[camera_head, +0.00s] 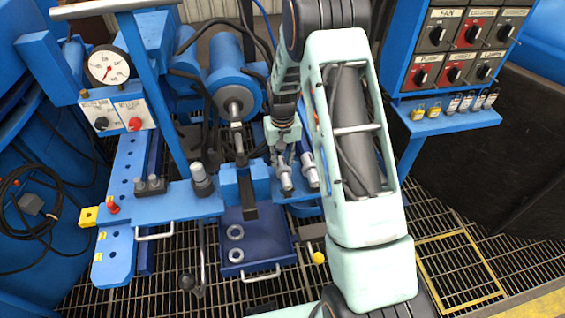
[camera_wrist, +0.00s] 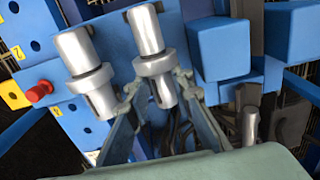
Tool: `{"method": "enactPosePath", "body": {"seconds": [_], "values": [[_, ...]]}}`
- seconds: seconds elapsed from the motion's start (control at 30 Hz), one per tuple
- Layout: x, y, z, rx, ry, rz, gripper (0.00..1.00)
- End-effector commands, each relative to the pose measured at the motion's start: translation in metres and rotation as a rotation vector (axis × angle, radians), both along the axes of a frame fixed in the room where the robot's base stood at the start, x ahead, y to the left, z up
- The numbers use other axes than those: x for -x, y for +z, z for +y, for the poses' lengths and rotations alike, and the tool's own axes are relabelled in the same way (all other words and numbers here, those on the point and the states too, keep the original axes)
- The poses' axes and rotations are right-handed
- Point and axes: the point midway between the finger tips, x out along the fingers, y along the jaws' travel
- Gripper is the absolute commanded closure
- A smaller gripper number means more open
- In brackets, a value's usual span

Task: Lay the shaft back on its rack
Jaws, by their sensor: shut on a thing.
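My gripper (camera_head: 281,158) is shut on a stepped silver metal shaft (camera_head: 284,178), just right of a blue block (camera_head: 258,182). In the wrist view, the fingers (camera_wrist: 155,105) close on the lower part of this shaft (camera_wrist: 149,32), below its collar. A second, similar silver shaft (camera_head: 310,172) lies beside it; it also shows in the wrist view (camera_wrist: 75,50), apart from the fingers. Both are near a blue crossbeam (camera_head: 175,205), perhaps the rack. I cannot tell whether the held shaft touches it. My arm hides the beam's right part.
A blue tray (camera_head: 252,250) with two metal rings (camera_head: 236,255) is below the beam. A pressure gauge (camera_head: 108,66) and a blue motor (camera_head: 235,85) stand behind. A switch panel (camera_head: 465,45) is at the right. Grating floor shows in front.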

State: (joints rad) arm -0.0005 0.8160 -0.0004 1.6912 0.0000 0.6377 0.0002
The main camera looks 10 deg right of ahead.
Motion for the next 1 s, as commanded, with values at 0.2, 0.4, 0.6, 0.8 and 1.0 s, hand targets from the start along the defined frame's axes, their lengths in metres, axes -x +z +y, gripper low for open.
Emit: {"method": "enactPosePath", "body": {"seconds": [0.2, 0.4, 0.6, 0.8, 1.0], "values": [[-0.001, 0.000, 0.000, 0.000, 0.000, -0.003, 1.00], [-0.001, -0.005, 0.000, 0.000, 0.000, -0.003, 1.00], [-0.001, -0.010, 0.000, 0.000, 0.000, -0.003, 1.00], [-0.001, -0.011, 0.000, 0.000, 0.000, -0.003, 1.00], [-0.001, -0.011, 0.000, 0.000, 0.000, -0.003, 0.69]]}}
